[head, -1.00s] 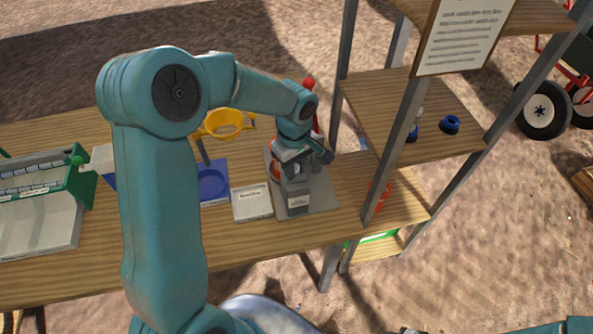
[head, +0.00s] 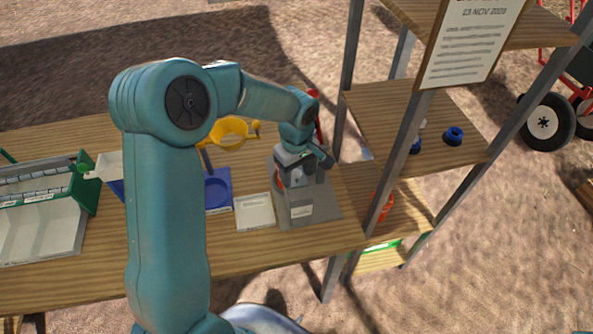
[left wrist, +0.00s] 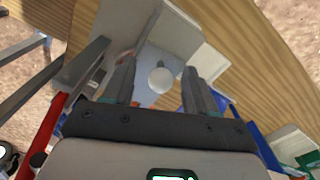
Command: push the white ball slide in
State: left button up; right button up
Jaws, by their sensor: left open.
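The white ball (left wrist: 161,80) shows in the left wrist view, between and beyond the two fingers of my left gripper (left wrist: 158,92). It sits against a light grey surface of the grey device (left wrist: 165,32), and a thin rod shows beside it. The fingers are apart with nothing between them that I can see held. In the head view my left gripper (head: 308,165) is over the grey device (head: 308,210) on the wooden table. The ball is hidden there by the gripper and arm. My right gripper is not in view.
A shelf with a metal post (head: 397,160) stands close on the right. A green-and-white machine (head: 45,215) is at the far left.

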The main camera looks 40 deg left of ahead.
pick_arm(q)
jog(key=shift+r+p, duration=1.9)
jog(key=shift+r, duration=1.15)
jog(key=shift+f, duration=0.1)
